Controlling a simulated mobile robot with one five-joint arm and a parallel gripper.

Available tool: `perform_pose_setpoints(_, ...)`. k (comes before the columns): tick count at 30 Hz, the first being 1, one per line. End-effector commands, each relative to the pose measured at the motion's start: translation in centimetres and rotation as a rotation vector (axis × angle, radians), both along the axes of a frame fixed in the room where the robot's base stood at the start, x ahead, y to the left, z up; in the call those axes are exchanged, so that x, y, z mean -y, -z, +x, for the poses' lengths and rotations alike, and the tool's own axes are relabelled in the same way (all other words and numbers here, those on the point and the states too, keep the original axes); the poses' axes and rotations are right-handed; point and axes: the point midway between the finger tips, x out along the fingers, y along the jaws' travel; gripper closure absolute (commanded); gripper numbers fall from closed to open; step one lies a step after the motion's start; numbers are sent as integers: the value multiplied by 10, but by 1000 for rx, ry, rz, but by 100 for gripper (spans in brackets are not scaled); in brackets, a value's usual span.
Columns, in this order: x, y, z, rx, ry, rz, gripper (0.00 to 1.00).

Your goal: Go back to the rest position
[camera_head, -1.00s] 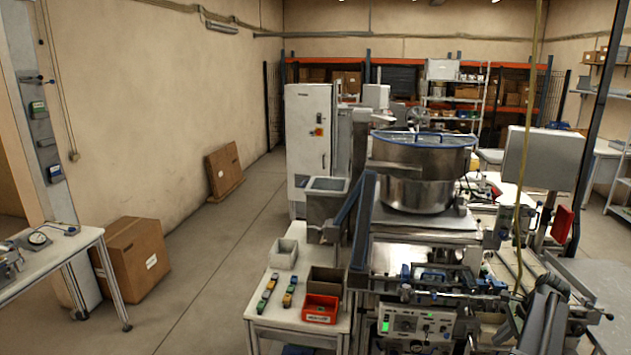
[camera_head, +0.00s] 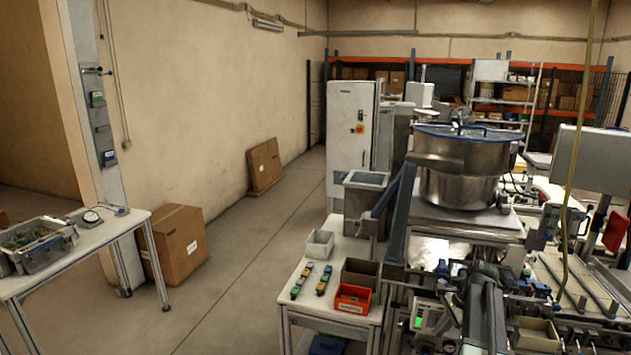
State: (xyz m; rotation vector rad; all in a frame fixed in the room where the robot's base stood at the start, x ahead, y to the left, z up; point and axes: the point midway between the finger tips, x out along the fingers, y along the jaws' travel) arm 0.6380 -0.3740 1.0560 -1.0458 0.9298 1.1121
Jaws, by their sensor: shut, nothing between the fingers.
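Dark grey links (camera_head: 484,318), which look like my own folded arm, stand at the lower right in front of the machine. I cannot make out my gripper or its fingers there. A white side table (camera_head: 333,310) stands left of the machine. It bears two short rows of small coloured pieces (camera_head: 301,282), a red-orange bin (camera_head: 352,298), a dark brown bin (camera_head: 360,272) and a pale grey bin (camera_head: 319,244). No tape reel can be clearly told in this view.
The machine with a large steel bowl (camera_head: 458,185) fills the right. A bench (camera_head: 90,245) with a grey tray (camera_head: 38,245) stands at the left. A cardboard box (camera_head: 176,245) is beside it. The floor (camera_head: 240,270) between bench and side table is clear.

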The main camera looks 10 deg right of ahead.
Motion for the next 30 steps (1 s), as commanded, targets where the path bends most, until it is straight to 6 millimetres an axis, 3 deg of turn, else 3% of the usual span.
perform_pose_setpoints(1, -46, 13, 13, -5, -74, -9, 100)
perform_pose_setpoints(6, -191, 38, 32, -10, -382, -67, 100)
perform_pose_setpoints(9, -265, 50, 25, -7, -584, -113, 100)
perform_pose_setpoints(12, -324, 60, 10, 2, -786, -159, 100)
perform_pose_setpoints(15, -371, 70, -13, 14, -997, -209, 100)
perform_pose_setpoints(18, -398, 76, -46, 24, -1243, -273, 100)
perform_pose_setpoints(21, -385, 73, -64, 26, -1415, -323, 100)
perform_pose_setpoints(25, -377, 73, -66, 33, -1579, -352, 100)
perform_pose_setpoints(30, -374, 73, -65, 47, -1655, -354, 100)
